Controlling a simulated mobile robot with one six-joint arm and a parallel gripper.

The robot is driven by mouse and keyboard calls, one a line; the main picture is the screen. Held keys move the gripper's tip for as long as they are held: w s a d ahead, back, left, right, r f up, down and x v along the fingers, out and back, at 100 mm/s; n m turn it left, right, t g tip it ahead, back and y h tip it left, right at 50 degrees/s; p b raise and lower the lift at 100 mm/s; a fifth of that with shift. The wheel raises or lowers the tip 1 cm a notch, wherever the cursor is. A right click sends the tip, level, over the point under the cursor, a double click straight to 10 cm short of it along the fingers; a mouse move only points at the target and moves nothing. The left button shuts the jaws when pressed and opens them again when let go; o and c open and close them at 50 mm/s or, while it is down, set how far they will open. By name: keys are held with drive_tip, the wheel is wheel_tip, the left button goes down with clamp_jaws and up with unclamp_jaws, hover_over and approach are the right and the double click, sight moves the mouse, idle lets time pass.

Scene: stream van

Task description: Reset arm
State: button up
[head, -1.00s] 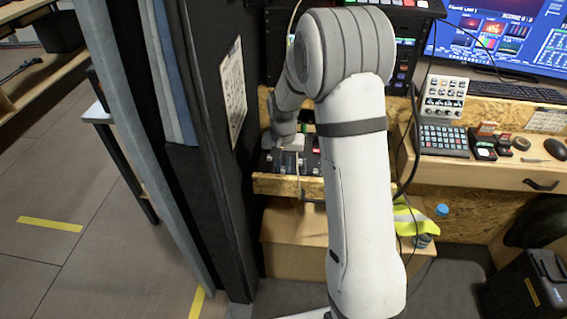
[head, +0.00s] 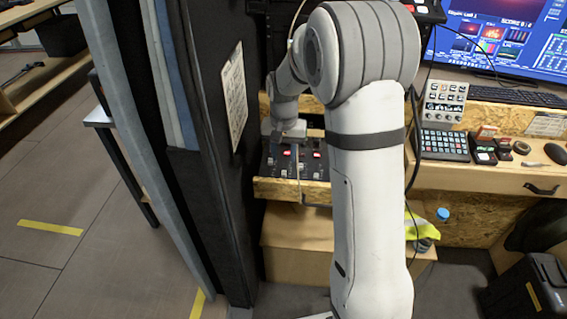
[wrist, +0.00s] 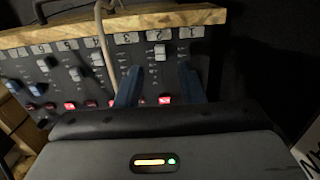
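My arm reaches forward over a wooden drawer (head: 268,187) that holds a black fader panel (head: 283,165). My gripper (head: 289,137) is small and partly turned away in the head view, above the panel's far part. In the wrist view, the two blue fingers of my gripper (wrist: 158,82) stand apart with nothing between them. Beyond them is the fader panel (wrist: 75,75), with numbered labels, white fader caps and red-lit buttons. Whether the fingertips touch the panel is hard to tell.
A dark partition (head: 205,200) stands close on the left of my arm. On the right are a desk (head: 480,178) with a keypad (head: 443,145), a keyboard (head: 520,96) and a monitor (head: 500,40). A cable (wrist: 103,45) crosses the panel. Floor is open at far left.

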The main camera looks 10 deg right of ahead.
drive_tip(key=shift+r, duration=0.7)
drive_tip(key=shift+s+r, duration=0.1)
drive_tip(key=shift+r, duration=0.05)
drive_tip(key=s+r+n+t+p, duration=0.1)
drive_tip(key=s+r, duration=0.2)
drive_tip(key=s, duration=0.5)
drive_tip(key=s+d+r+n+p, duration=0.1)
drive_tip(key=s+r, duration=0.3)
drive_tip(key=s, duration=0.5)
drive_tip(key=s+d+r+n+t, duration=0.1)
drive_tip(key=s+r, duration=0.3)
drive_tip(key=s, duration=0.4)
drive_tip(key=shift+s+r+n+t+p, duration=0.25)
drive_tip(key=shift+s+n+t+p, duration=0.05)
drive_tip(key=shift+s+p, duration=0.1)
